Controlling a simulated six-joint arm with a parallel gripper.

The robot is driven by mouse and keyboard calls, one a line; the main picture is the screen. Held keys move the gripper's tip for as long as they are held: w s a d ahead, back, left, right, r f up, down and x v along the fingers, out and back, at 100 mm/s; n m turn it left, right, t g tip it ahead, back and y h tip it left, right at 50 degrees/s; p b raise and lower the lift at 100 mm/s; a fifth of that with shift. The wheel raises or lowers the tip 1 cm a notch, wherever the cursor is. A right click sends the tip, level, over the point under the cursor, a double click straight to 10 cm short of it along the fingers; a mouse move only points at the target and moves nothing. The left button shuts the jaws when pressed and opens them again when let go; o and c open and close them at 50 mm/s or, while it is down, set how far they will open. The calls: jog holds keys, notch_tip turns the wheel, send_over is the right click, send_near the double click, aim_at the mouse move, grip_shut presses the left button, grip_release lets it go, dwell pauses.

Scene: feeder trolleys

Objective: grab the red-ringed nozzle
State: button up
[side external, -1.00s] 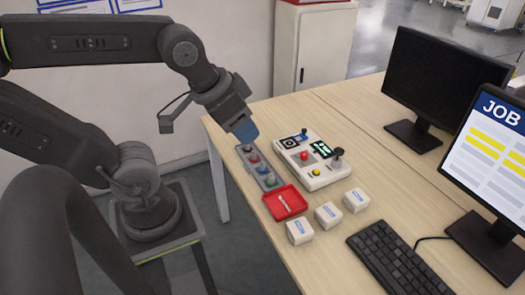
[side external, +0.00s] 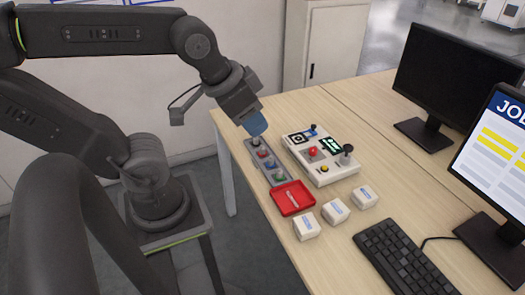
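The red-ringed nozzle (side external: 262,153) looks like a small reddish spot in the grey nozzle holder (side external: 263,174), second from the far end. Its ring is too small to make out clearly. A greyish nozzle (side external: 256,143) sits beyond it at the far end. A bluish one (side external: 269,165) and a greenish one (side external: 279,176) sit nearer the red tray. My gripper (side external: 255,129) has blue fingers pointing down, just above the holder's far end and close to the greyish nozzle. I cannot see a gap between the fingers, nor anything held in them.
A red tray (side external: 282,207) with a small light item lies at the holder's near end. A white control box (side external: 322,170) with buttons and a knob stands close on the right. Several small white boxes (side external: 335,212), a keyboard (side external: 400,262) and two monitors (side external: 440,85) occupy the desk's right.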

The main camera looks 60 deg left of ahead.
jog(key=w+a+f+n+g, duration=0.2)
jog(key=w+a+n, duration=0.4)
jog(key=w, duration=0.2)
jog(key=n+g, duration=0.4)
jog(key=n, duration=1.1)
send_over(263, 146)
notch_tip(263, 146, down, 18)
notch_tip(263, 146, down, 14)
jog(key=shift+a+r, duration=0.1)
jog(key=shift+c, duration=0.5)
grip_shut()
